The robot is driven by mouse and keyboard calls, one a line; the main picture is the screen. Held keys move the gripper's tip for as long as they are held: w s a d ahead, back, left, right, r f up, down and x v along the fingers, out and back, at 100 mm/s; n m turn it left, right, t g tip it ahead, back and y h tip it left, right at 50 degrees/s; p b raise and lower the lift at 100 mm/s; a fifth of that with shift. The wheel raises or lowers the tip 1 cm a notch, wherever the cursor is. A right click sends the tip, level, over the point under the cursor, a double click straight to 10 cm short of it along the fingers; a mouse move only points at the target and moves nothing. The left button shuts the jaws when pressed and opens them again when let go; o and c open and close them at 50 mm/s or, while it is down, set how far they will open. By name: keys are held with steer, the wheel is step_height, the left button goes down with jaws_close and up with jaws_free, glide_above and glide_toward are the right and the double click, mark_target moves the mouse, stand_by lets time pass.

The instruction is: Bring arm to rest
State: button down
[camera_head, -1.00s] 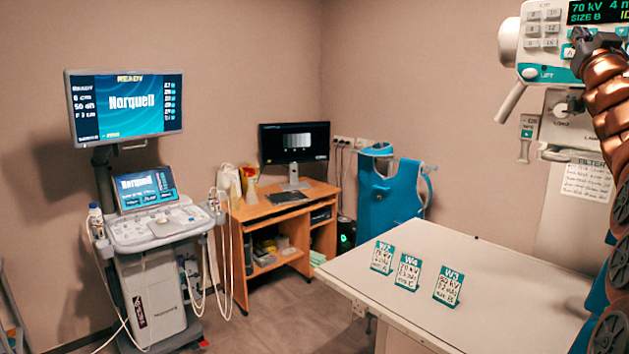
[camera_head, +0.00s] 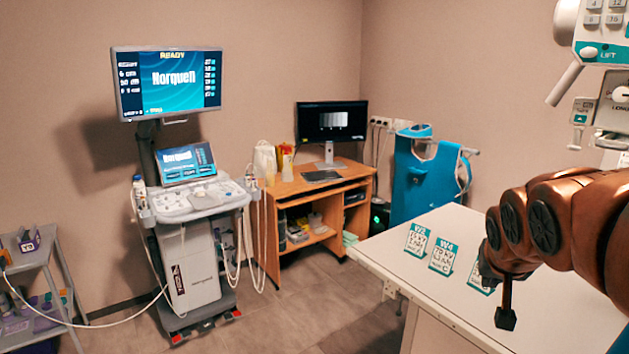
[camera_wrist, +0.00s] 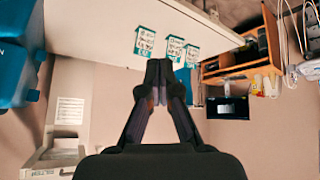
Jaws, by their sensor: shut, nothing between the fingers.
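My arm (camera_head: 560,225) is bronze and black and reaches in from the right in the head view, over the white table. My gripper (camera_head: 506,318) hangs dark at its end, above the table and in front of the rightmost card. In the wrist view my gripper (camera_wrist: 159,72) has its fingertips together with nothing between them. The wrist picture is upside down: the table (camera_wrist: 95,25) and its cards are at the top.
Cards W2 (camera_head: 417,240) and W4 (camera_head: 442,256) stand on the table (camera_head: 385,262); a third card (camera_head: 481,280) is partly hidden by my arm. The X-ray control unit (camera_head: 600,50) hangs at upper right. An ultrasound cart (camera_head: 190,265), a desk (camera_head: 290,190) and a grey trolley (camera_head: 40,262) stand left.

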steer(key=s+a+f+n+g+y, duration=0.1)
steer(key=s+a+f+g, duration=0.2)
steer(key=s, duration=0.6)
steer(key=s+a+f+n+g+y, duration=0.1)
steer(key=s+a+f+g, duration=0.1)
steer(key=s+a+f, duration=0.4)
steer(key=s+a+f+n+g+y, duration=0.1)
steer(key=s+a+f, duration=0.4)
steer(key=s, duration=0.8)
steer(key=n+g, duration=0.1)
steer(key=g, duration=0.1)
steer(key=shift+s+f+g, duration=0.3)
steer(key=shift+f, duration=0.1)
